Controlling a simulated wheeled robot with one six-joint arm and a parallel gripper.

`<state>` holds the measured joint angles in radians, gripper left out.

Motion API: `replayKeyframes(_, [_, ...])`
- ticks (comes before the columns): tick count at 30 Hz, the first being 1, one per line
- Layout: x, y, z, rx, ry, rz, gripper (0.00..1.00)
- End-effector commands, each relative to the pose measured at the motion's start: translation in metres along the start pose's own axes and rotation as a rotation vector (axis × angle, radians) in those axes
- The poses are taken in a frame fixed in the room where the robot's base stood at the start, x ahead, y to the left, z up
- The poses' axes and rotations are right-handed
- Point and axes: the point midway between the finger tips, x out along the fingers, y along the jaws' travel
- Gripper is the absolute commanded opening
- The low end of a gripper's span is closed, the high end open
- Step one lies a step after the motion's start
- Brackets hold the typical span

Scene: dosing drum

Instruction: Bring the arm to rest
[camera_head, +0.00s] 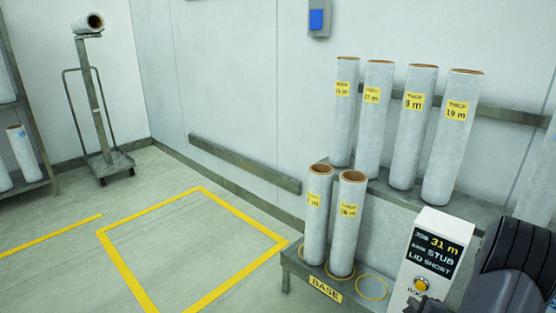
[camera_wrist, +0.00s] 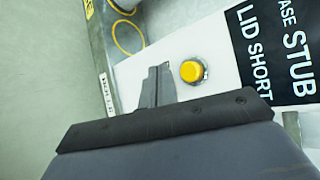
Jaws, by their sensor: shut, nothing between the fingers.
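My gripper (camera_wrist: 157,85) shows in the wrist view with its fingers together and nothing between them. It is close to the yellow button (camera_wrist: 193,71) on the white control box, with the fingertips just to the left of the button in that view. I cannot tell whether they touch the box. In the head view my dark arm (camera_head: 510,265) is at the lower right edge, beside the control box (camera_head: 432,262), and the gripper itself is not seen there. The box's display (camera_head: 437,252) reads "31 m", "STUB" and "LID SHORT".
A low bench (camera_head: 325,291) marked "BASE" holds two upright rolls and an empty yellow ring (camera_head: 371,288). Several labelled rolls stand on a shelf (camera_head: 400,194) behind. A yellow floor square (camera_head: 200,188) is empty at centre left. A trolley (camera_head: 110,165) stands at the back left.

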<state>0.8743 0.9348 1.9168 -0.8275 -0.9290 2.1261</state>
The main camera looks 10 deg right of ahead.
Motion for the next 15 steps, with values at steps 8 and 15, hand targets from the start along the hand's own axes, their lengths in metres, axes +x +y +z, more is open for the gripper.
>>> replayKeyframes(8, [-0.026, 0.019, 0.019, 0.002, -0.001, 0.001, 0.0])
replayKeyframes(15, [-0.037, 0.027, 0.027, 0.001, 0.0, 0.0, 0.0])
